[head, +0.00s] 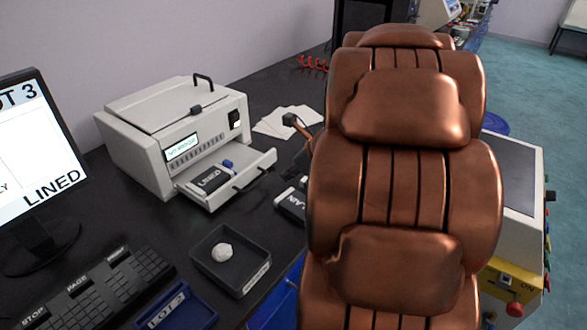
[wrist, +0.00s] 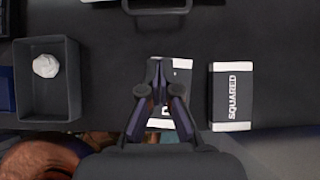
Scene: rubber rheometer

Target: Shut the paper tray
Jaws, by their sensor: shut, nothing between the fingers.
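The paper tray (head: 258,168) sticks out from the front of the light grey printer (head: 150,125), pulled open, with a dark handle on its front. A dark cassette marked LINED (head: 212,178) lies in the tray, with a small blue piece beside it. In the wrist view the tray's handle (wrist: 157,10) shows at the top edge. My gripper (wrist: 159,70) is shut and empty, above a dark-and-white cassette (wrist: 183,64) and apart from the handle. In the head view the gripper's fingers are hidden behind the copper-brown padded shape.
A dark box (head: 205,257) with a white lump stands in front of the printer. A SQUARED cassette (wrist: 232,95) lies right of my gripper. A keyboard (head: 100,290) and monitor (head: 35,150) stand left.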

